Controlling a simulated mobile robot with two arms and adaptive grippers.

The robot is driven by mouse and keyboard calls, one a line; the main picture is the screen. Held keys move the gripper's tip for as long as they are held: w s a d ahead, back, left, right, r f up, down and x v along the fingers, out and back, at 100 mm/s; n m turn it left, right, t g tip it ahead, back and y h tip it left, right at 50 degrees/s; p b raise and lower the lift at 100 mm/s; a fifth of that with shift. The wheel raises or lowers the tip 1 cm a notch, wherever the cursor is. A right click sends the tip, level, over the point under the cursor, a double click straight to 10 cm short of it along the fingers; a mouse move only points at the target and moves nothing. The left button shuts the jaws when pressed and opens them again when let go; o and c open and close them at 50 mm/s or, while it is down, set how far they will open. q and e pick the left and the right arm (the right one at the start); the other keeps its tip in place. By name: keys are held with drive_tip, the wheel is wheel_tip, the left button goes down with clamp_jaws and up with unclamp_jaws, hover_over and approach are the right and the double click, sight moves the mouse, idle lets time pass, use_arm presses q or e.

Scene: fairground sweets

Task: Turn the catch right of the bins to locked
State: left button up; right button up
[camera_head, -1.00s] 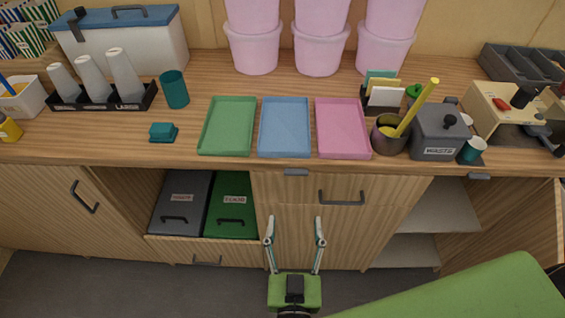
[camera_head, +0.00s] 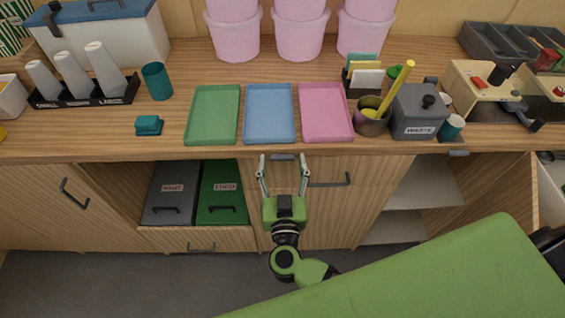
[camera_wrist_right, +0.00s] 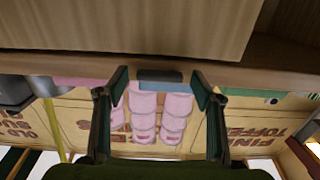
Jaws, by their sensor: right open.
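The catch (camera_head: 284,156) is a small grey bar at the counter's front edge, just right of the pull-out with the bins. It lies crosswise in the head view. The grey bin (camera_head: 172,192) and the green bin (camera_head: 222,191) sit side by side in the open pull-out. My right gripper (camera_head: 284,163) is open, with its fingertips on either side of the catch. In the right wrist view the catch (camera_wrist_right: 160,76) shows as a dark grey block between the open fingertips. I cannot tell whether a finger touches it. My left gripper is not in view.
Green, blue and pink trays (camera_head: 325,112) lie on the counter above the catch. A drawer handle (camera_head: 330,181) is close right of my gripper. Another grey catch (camera_head: 458,153) is further right, by open shelves (camera_head: 425,188). The floor in front is clear.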

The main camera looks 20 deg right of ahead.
drive_tip(key=c, duration=1.1)
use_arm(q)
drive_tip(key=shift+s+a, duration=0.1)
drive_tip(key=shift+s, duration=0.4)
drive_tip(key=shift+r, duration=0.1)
use_arm(e)
drive_tip(key=shift+m, duration=0.3)
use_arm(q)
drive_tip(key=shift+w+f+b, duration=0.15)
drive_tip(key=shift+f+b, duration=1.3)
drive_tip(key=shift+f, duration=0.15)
use_arm(e)
drive_tip(key=shift+w+a+f+m, duration=0.1)
drive_tip(key=shift+a+f+m, duration=0.2)
drive_tip(key=shift+m, duration=2.55)
drive_tip(key=shift+a+f+m, duration=0.25)
drive_tip(key=shift+f+m, duration=0.15)
drive_tip(key=shift+m, duration=2.5)
drive_tip(key=shift+w+a+f+m, duration=0.1)
drive_tip(key=shift+a+f+m, duration=0.2)
drive_tip(key=shift+m, duration=2.55)
drive_tip(key=o, duration=1.1)
